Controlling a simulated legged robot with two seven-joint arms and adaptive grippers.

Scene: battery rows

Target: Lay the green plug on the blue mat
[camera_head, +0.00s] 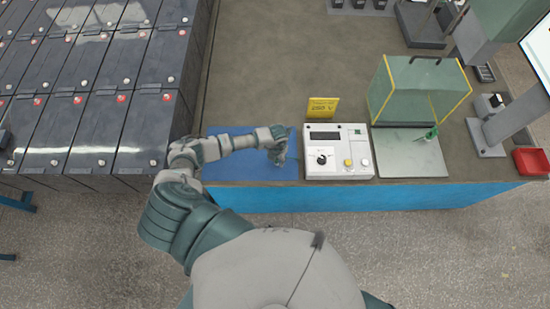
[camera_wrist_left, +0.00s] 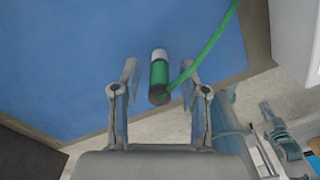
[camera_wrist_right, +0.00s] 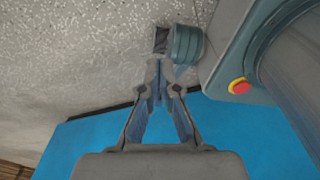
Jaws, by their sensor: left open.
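The green plug (camera_wrist_left: 159,77) has a white end and a dark end, with a green cable (camera_wrist_left: 212,45) running off to the upper right. In the left wrist view it appears on the blue mat (camera_wrist_left: 70,60), near its edge. The mat also shows in the head view (camera_head: 235,172) at the table's front. My left gripper (camera_wrist_left: 160,75) is open, with one finger on each side of the plug and a gap to both. In the head view my left gripper (camera_head: 279,155) is over the mat and hides the plug. My right gripper (camera_wrist_right: 158,75) is shut and empty, over the floor.
A white tester box (camera_head: 338,165) stands just right of the mat, with a yellow sign (camera_head: 322,107) behind it. Further right are a clear yellow-edged guard (camera_head: 418,90) and a red tray (camera_head: 531,161). Battery rows (camera_head: 95,105) fill the left.

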